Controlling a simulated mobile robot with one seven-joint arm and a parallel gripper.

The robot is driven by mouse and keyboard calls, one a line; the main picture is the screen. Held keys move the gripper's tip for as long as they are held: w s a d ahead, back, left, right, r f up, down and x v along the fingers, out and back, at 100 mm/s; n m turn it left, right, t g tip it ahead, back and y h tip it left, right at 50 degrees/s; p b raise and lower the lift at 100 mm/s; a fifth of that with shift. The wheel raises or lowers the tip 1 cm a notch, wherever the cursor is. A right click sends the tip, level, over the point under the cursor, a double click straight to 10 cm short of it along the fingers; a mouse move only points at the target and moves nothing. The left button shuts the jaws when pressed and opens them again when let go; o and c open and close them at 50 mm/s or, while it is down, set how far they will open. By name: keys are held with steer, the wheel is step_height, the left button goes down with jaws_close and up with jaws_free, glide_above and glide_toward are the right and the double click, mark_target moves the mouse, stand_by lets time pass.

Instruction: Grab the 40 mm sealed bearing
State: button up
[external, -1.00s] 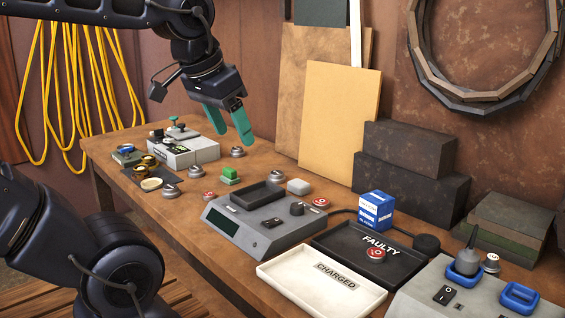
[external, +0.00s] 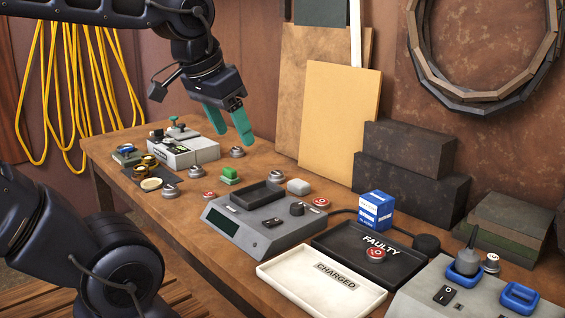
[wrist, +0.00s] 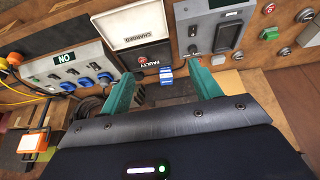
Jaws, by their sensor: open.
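No object can be read for certain as the 40 mm sealed bearing; the small labels are too small to read. A blue and white box (external: 376,209) stands behind the black FAULTY tray (external: 325,240); it also shows in the wrist view (wrist: 166,76), between my fingertips in the picture. Silver round parts (external: 169,191) and red-topped discs (external: 320,203) lie about the bench. Dark and gold rings (external: 147,163) lie at the far left end. My gripper (external: 236,138) is open and empty above the bench; its teal fingers (wrist: 163,88) also show in the wrist view.
A grey device with a black tray (external: 257,195) is mid-bench. The white CHARGED tray (external: 280,276) is at the front edge. A grey panel with blue sockets (external: 440,290) is at the right. Dark blocks (external: 410,185) and boards (external: 338,125) stand at the back wall.

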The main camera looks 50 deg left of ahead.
steer(key=shift+w, duration=0.1)
steer(key=shift+c, duration=0.2)
steer(key=w+a+f+n+g, duration=0.1)
steer(key=w+a+n, duration=0.3)
steer(key=w+a, duration=0.5)
steer(key=n+g, duration=0.4)
steer(key=n, duration=0.6)
glide_above(209, 194)
step_height(209, 194, down, 22)
steer(key=shift+a+f, duration=0.1)
steer(key=shift+f, duration=4.95)
steer(key=c, duration=1.1)
